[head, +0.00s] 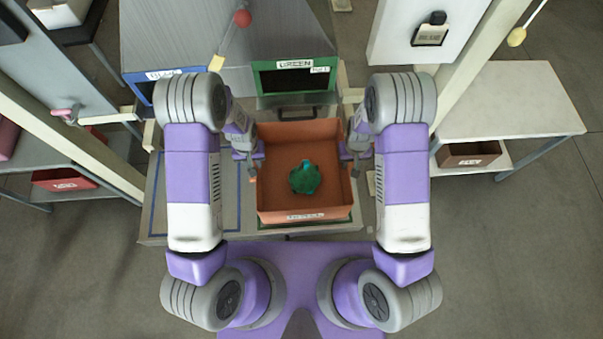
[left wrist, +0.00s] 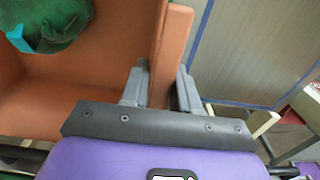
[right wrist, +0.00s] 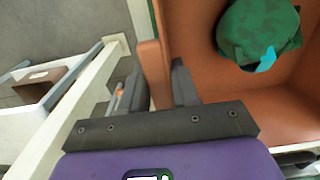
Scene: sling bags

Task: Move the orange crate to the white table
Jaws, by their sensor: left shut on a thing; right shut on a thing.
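The orange crate (head: 267,205) is in front of me in the head view, between my two arms, with a label on its near wall. A green bag (head: 304,178) with a light blue part lies inside it. My left gripper (head: 254,171) is shut on the crate's left wall; the left wrist view shows its fingers on both sides of that wall (left wrist: 172,55). My right gripper (head: 352,165) is at the right wall; the right wrist view shows its fingers around that wall (right wrist: 155,75). The white table (head: 510,100) stands at the right.
A grey work surface (head: 155,210) with blue outlines lies under and beside the crate. Behind it are bins labelled blue (head: 165,74) and green (head: 294,78). A pale post (head: 470,70) stands between my right arm and the white table. A brown box (head: 468,155) sits on the table's lower shelf.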

